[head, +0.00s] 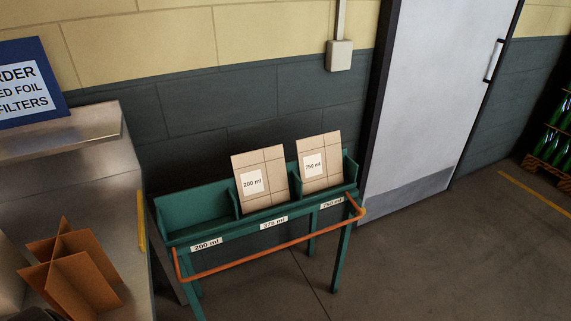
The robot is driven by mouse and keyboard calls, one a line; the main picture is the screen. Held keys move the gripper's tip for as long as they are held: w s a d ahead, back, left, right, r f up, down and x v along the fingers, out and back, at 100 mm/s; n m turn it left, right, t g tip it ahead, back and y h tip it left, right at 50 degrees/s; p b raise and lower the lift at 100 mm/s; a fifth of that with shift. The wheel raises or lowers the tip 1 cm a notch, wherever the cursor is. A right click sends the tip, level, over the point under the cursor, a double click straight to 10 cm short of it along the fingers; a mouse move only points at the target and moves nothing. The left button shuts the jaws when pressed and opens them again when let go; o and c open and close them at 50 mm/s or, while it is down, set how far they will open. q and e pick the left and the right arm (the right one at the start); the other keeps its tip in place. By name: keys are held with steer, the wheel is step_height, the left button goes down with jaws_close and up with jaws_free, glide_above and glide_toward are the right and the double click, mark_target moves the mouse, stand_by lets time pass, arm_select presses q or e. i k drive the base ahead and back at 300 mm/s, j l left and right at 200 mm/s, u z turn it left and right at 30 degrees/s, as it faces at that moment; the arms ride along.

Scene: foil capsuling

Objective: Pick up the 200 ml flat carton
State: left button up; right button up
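The flat carton labelled "200 ml" (264,170) stands leaning back in the middle slot of a green rack (200,216). That slot's front label reads "375 ml" (273,223). A second flat carton labelled "750 ml" (321,172) leans in the right slot, above the "750 ml" label. The left slot, labelled "200 ml" (206,244), is empty. Neither of my grippers shows in the head view.
An orange rail (270,264) runs along the rack's front. A metal bench (90,165) with a brown cardboard divider (75,265) stands at the left. A grey door (430,95) is at the back right. Green bottles (556,125) stand at the far right. Floor in front of the door is clear.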

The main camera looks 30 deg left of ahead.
mark_target(262, 180)
steer(key=i+l+u, duration=0.1)
steer(key=i, duration=0.35)
steer(key=i+l+u, duration=0.1)
steer(key=i, duration=0.35)
steer(key=i+l, duration=0.2)
steer(key=i, duration=0.25)
steer(key=u, duration=0.05)
